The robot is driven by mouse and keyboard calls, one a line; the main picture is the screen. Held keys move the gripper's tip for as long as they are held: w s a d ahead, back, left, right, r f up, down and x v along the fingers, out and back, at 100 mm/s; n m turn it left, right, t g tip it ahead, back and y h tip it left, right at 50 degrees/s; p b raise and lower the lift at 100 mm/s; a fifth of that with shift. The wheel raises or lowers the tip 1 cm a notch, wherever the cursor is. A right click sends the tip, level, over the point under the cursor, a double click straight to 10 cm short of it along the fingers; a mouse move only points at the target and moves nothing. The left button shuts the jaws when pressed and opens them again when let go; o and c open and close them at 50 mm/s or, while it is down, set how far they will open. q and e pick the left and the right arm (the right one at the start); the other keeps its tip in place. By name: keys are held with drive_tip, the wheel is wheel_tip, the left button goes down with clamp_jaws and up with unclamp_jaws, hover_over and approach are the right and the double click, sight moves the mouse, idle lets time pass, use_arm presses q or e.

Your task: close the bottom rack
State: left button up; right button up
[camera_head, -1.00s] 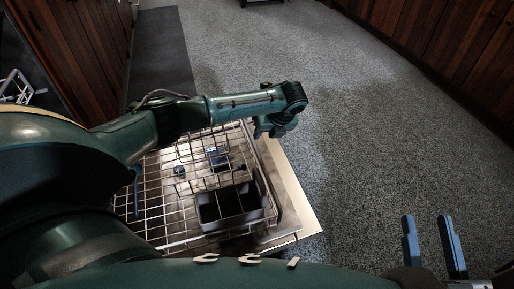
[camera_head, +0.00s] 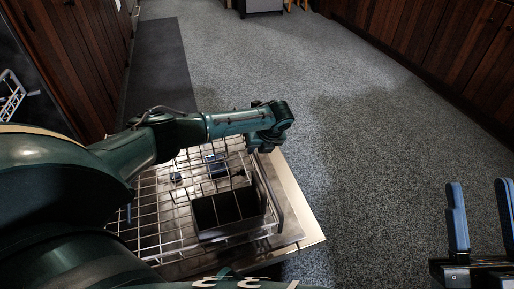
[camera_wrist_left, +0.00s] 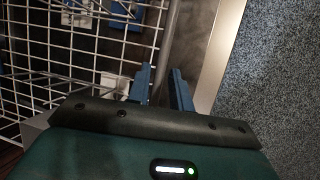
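The bottom rack (camera_head: 150,222), a wire rack with a dark basket (camera_head: 229,208), lies pulled out over the open dishwasher door (camera_head: 308,232) at the lower left of the head view. My left arm reaches across it. My left gripper (camera_head: 262,143) points down by the rack's far right corner. In the left wrist view its two blue fingers (camera_wrist_left: 161,88) are apart, with the rack's edge bar (camera_wrist_left: 172,45) appearing between them; contact cannot be told. My right gripper (camera_head: 481,218) is open and empty over the floor at the lower right.
Wood cabinets line the left (camera_head: 85,60) and right (camera_head: 440,50) sides. A dark mat (camera_head: 158,65) lies on the floor beyond the door. The speckled floor (camera_head: 360,150) right of the door is clear. A light box-like object (camera_head: 263,6) stands at the far end.

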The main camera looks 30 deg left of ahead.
use_arm(q)
clamp_jaws()
drive_tip(key=shift+s, duration=0.1)
